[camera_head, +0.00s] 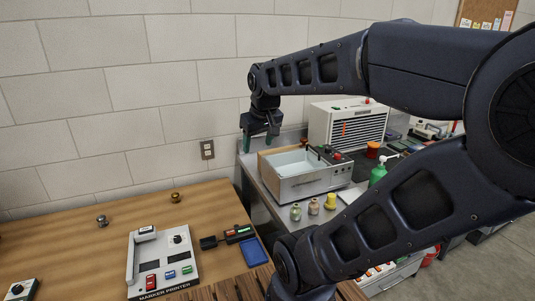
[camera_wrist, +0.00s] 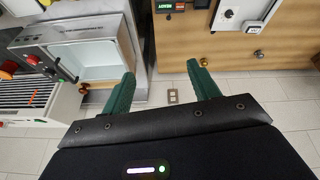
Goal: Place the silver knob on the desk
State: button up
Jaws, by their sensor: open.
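A small silver knob (camera_head: 102,221) stands on the wooden desk (camera_head: 60,245) at the left, clear of the printer. My gripper (camera_head: 260,141) hangs over the far right, near the wall and beside the steel bench. Its green fingers are apart, with nothing between them. The desk (camera_wrist: 290,48) fills the upper right there.
A brass knob (camera_head: 176,197) stands behind the marker printer (camera_head: 160,262). A black device (camera_head: 227,237) and a blue pad (camera_head: 255,253) lie at the right. A steel bath (camera_head: 302,178) and several small jars stand on the steel bench. The desk's left part is mostly clear.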

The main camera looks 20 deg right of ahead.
jog(key=s, duration=0.1)
jog(key=s+d+f+m, duration=0.1)
jog(key=s+f+m, duration=0.1)
jog(key=s, duration=0.1)
jog(key=shift+d+f, duration=0.15)
